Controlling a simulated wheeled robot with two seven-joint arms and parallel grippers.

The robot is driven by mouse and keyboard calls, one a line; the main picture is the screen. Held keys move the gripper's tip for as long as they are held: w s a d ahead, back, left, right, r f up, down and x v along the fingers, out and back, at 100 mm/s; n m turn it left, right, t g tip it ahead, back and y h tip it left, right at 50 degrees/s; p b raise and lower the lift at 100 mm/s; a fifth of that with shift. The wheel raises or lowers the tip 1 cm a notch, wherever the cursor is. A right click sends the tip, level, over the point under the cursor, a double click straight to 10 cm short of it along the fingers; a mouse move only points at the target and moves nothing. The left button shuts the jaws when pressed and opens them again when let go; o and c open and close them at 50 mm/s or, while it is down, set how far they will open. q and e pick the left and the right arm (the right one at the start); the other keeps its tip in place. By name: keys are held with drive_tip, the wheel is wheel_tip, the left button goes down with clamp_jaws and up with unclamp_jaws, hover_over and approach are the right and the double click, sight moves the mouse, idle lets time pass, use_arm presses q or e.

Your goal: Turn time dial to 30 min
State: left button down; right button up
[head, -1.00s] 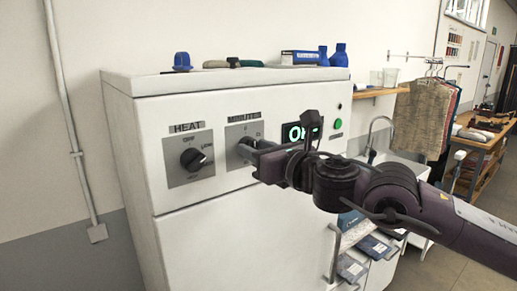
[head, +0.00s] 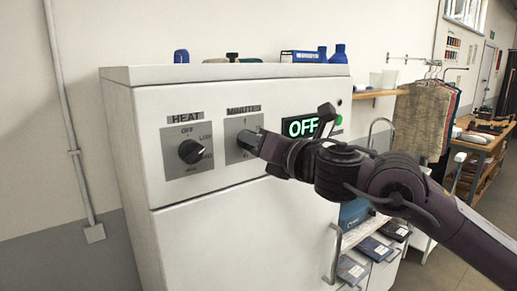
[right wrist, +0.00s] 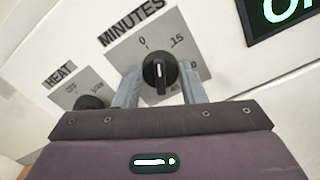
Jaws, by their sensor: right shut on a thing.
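The time dial (right wrist: 160,72) is a round black knob on a grey plate labelled MINUTES, seen close in the right wrist view. My right gripper (right wrist: 160,88) is shut on the dial, one finger on each side. In the head view my right gripper (head: 254,144) covers most of the dial. The lit display (head: 303,126) reads OFF. My left gripper is not in view.
The HEAT dial (head: 191,151) sits left on the same white cabinet (head: 235,240). A green button is right of the display. A clothes rack and sink are at the right.

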drive_tip(key=shift+w+d+f+m+p, duration=0.1)
drive_tip(key=shift+m+p, duration=0.35)
drive_tip(key=shift+m, duration=2.6)
drive_tip(key=shift+s+a+f+m+p, duration=0.15)
drive_tip(key=shift+m+p, duration=0.25)
drive_tip(key=shift+m, duration=2.7)
drive_tip(key=shift+w+d+f+m+p, duration=0.15)
drive_tip(key=shift+m+p, duration=0.3)
drive_tip(key=shift+m, duration=2.6)
drive_tip(key=o, duration=1)
